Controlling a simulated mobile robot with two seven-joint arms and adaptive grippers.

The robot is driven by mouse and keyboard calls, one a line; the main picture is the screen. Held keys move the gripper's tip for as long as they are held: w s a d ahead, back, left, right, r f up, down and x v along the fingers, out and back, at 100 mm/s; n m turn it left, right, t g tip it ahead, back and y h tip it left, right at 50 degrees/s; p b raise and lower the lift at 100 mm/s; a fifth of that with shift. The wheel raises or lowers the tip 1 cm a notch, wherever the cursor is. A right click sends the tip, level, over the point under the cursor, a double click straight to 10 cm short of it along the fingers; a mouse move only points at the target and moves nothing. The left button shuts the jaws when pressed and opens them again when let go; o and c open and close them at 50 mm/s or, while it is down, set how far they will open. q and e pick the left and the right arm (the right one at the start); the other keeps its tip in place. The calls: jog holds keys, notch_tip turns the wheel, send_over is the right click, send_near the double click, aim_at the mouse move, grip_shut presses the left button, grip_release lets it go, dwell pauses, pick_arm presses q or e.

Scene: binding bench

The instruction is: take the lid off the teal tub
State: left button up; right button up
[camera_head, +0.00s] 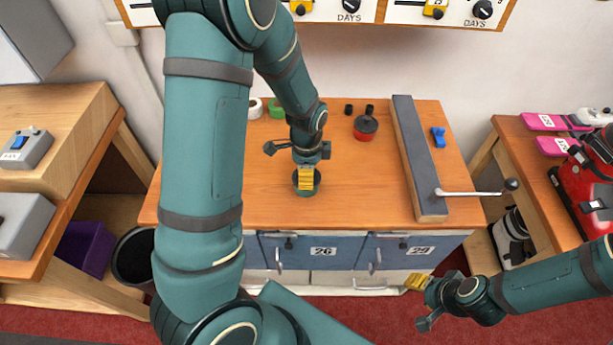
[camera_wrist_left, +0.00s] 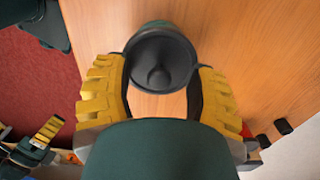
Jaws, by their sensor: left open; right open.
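The teal tub (camera_head: 307,191) stands on the wooden bench, mostly hidden in the head view by my left gripper (camera_head: 306,178) directly above it. In the left wrist view its dark grey round lid (camera_wrist_left: 160,62), with a central knob, lies between the yellow fingers of my left gripper (camera_wrist_left: 160,95). The fingers are open, one on each side of the lid; I cannot tell whether they touch it. The lid sits on the tub. My right gripper (camera_head: 418,283) is open and empty, in front of the bench.
A red tub with a dark lid (camera_head: 366,127) stands behind to the right. A long grey-topped block with a lever (camera_head: 419,155) lies along the bench's right side. Green (camera_head: 276,108) and white (camera_head: 255,108) rolls lie at the back. Bare bench (camera_head: 240,190) lies left of the tub.

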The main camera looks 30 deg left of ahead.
pick_arm(q)
jog(key=shift+f, duration=0.1)
grip_shut()
